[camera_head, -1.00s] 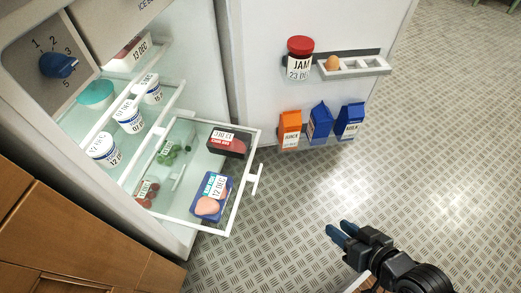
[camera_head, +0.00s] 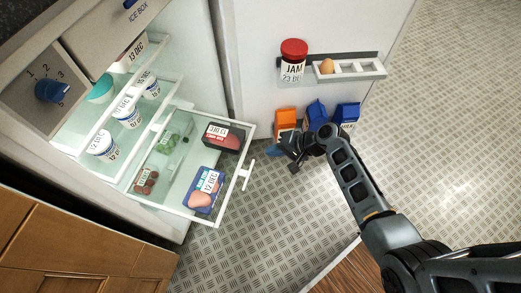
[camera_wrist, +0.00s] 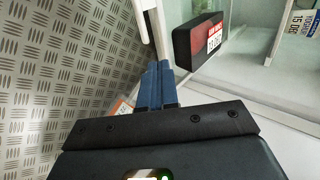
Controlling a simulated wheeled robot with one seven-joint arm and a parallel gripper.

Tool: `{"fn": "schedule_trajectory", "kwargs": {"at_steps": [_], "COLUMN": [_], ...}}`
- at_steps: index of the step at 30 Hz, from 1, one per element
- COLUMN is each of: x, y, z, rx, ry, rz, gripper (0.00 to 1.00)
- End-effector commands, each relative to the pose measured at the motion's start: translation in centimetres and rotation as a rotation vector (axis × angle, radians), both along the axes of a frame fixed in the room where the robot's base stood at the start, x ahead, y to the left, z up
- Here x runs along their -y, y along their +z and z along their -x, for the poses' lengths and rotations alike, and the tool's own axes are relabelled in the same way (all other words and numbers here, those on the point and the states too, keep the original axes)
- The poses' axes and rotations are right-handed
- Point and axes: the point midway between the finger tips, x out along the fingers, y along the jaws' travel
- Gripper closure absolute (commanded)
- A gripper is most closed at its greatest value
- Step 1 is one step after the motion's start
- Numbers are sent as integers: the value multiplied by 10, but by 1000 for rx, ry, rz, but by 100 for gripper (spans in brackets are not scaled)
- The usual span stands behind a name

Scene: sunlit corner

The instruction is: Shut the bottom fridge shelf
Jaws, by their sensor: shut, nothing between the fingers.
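The bottom fridge shelf is a clear drawer with a white rim (camera_head: 228,190), pulled out of the fridge. Its white handle (camera_head: 246,175) faces right. Inside are a black and red package (camera_head: 224,136), a blue tray of peach-coloured items (camera_head: 205,192), green fruit and dark red fruit. My gripper (camera_head: 273,150) is shut and empty, to the right of the drawer's far front corner and above the floor. In the wrist view the blue fingers (camera_wrist: 160,68) are together beside the white drawer rim (camera_wrist: 160,30), near the black package. Whether they touch the rim I cannot tell.
The fridge door stands open with a jam jar (camera_head: 292,60), an egg rack (camera_head: 350,70), and juice and milk cartons (camera_head: 347,113) low on it, close behind my arm. White tubs (camera_head: 127,115) stand on the upper shelf. Wooden cabinets (camera_head: 60,240) are lower left. The patterned floor right of the drawer is clear.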

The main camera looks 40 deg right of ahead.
Motion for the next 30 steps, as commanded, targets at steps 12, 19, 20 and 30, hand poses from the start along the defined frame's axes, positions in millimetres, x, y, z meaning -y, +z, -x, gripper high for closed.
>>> {"fn": "schedule_trajectory", "kwargs": {"at_steps": [12,19,20,30], "x": [-28,-39,-39,-41], "y": [-49,-64,-65,-66], "z": [-39,-54,-54,-56], "rx": [1,1,1,1], "ry": [1,0,0,1], "rz": [3,5,5,5], "gripper": [100,100,100,100]}}
